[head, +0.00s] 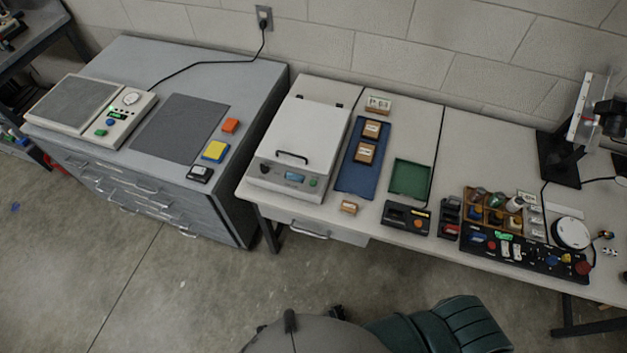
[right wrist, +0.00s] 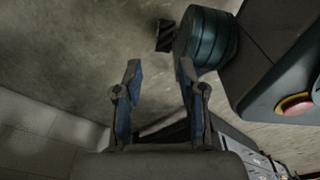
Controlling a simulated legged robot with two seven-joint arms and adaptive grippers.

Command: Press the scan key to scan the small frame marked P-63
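A flatbed scanner (head: 308,128) with its white lid down stands on the bench. Its front panel has a small lit display (head: 295,176) and a green key (head: 313,182); no key lettering is readable. I cannot read P-63 on any. My right gripper (right wrist: 160,76) is open and empty over the floor in the right wrist view. My left gripper is not in view.
A green tray (head: 410,177) and a dark device (head: 406,217) sit right of the blue tray. A white labelled holder (head: 378,103) stands behind it. Farther right is a cluttered organiser (head: 495,210).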

